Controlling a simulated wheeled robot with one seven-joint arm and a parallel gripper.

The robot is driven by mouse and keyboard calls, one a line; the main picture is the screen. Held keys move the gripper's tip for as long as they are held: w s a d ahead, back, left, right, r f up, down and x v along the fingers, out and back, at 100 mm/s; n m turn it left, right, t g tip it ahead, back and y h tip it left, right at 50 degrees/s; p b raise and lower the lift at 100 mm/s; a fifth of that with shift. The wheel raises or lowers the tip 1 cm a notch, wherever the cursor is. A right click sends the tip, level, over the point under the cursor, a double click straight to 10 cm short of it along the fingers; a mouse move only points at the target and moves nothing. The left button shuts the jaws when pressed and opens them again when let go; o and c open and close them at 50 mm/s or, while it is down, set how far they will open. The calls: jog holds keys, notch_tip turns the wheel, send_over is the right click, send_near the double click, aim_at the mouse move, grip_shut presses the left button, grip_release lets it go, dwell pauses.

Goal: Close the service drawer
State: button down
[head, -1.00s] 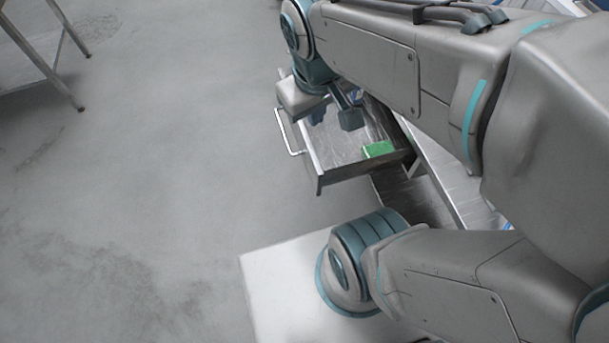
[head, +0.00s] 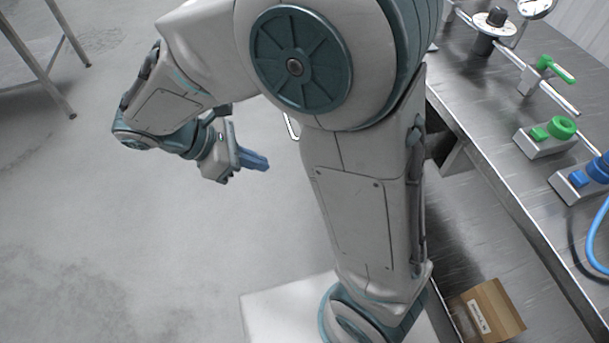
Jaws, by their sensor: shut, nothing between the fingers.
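The service drawer is mostly hidden behind my arm. Part of its pale bar handle (head: 292,126) shows just left of my upper arm, standing out over the floor well away from the bench, so the drawer is pulled out. Its tray and contents cannot be seen. My gripper (head: 262,163) is to the left of and below the handle in the picture, over the floor. Its blue fingers are together, empty, and point right toward the drawer side. It appears apart from the handle.
A steel bench (head: 485,110) runs along the right, with a green-knobbed box (head: 545,136), a blue-knobbed box (head: 585,180) and a pipe with a green valve handle (head: 560,70). A cardboard box (head: 488,312) sits on the lower shelf.

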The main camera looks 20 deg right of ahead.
jog(key=d+r+b+x, duration=0.2)
jog(key=b+x, duration=0.1)
jog(key=x, duration=0.9)
jog(key=shift+d+f, duration=0.25)
jog(key=shift+f, duration=0.05)
jog(key=shift+d, duration=0.1)
